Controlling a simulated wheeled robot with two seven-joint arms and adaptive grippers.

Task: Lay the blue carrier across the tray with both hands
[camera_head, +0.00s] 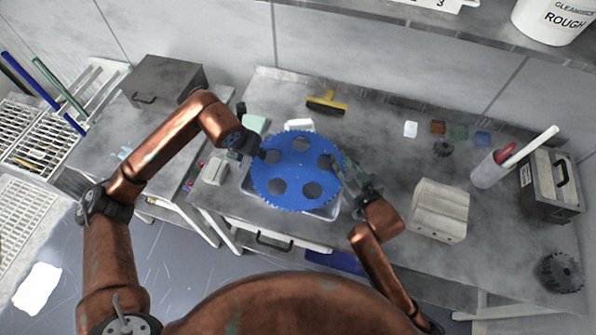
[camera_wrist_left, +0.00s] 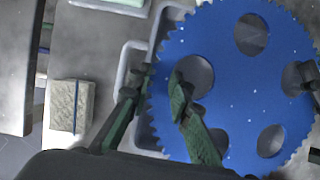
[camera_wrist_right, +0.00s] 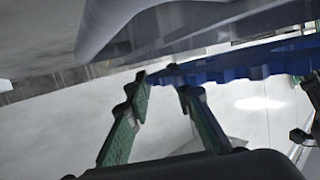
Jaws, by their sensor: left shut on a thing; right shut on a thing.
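The blue carrier (camera_head: 283,188) is a toothed disc with several round holes, lying roughly flat over the pale grey tray (camera_head: 329,212). The tray's rim shows at the left in the left wrist view (camera_wrist_left: 128,62); most of the tray is hidden. My left gripper (camera_head: 258,153) is shut on the carrier's left rim, one finger outside the teeth and one at a hole (camera_wrist_left: 163,78). My right gripper (camera_head: 346,172) is shut on the right rim; the carrier's edge shows between its fingers in the right wrist view (camera_wrist_right: 165,86). I cannot tell whether the carrier touches the tray.
A pale block (camera_head: 439,210) stands right of my right arm. A yellow-handled brush (camera_head: 327,103) lies behind the carrier. A small block (camera_head: 214,172) sits left of the tray. A grey box (camera_head: 166,82) stands at back left.

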